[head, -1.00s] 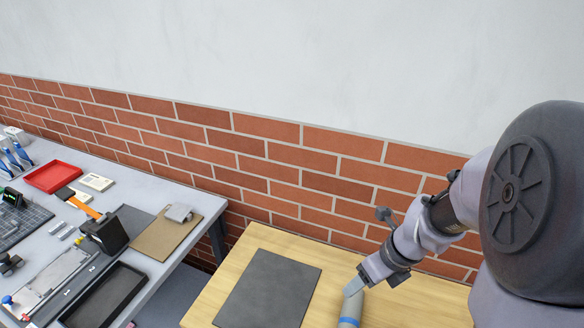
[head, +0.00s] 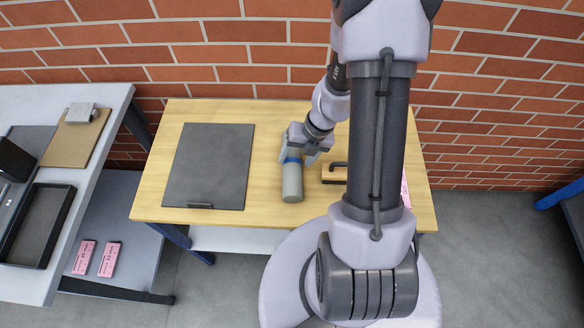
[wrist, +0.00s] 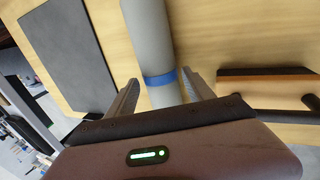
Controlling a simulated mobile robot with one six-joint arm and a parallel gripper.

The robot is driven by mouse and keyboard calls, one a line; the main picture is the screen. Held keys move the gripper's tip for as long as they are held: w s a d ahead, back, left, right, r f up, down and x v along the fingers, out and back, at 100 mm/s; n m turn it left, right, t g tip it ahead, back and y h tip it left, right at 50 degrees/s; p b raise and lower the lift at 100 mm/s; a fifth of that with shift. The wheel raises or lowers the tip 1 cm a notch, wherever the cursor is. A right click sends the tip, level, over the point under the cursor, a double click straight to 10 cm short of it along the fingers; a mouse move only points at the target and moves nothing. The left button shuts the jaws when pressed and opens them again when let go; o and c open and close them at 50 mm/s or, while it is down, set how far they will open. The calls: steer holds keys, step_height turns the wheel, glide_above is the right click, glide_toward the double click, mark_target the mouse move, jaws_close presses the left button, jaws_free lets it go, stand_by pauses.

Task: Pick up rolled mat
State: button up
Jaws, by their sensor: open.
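The rolled mat (head: 292,181) is a grey cylinder with a blue band, lying on the light wooden table (head: 265,212) right of a flat dark mat. My gripper (head: 304,150) is at the mat's far end, just above it. In the wrist view the rolled mat (wrist: 151,40) runs between the two spread fingers of my gripper (wrist: 162,95), with the blue band near the fingertips. The gripper is open, with gaps beside the roll. The head view hides part of the far end behind the gripper.
A flat dark grey mat (head: 208,165) lies left on the table. A wooden block with a dark handle (head: 328,175) lies close right of the roll, partly hidden by my arm. A brick wall (head: 210,55) stands behind. A cluttered grey bench (head: 108,110) is at left.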

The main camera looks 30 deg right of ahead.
mark_target(295, 160)
steer(key=b+x, duration=0.1)
steer(key=x, duration=0.2)
steer(key=shift+s+r, duration=0.15)
jaws_close()
steer(key=shift+r, duration=0.15)
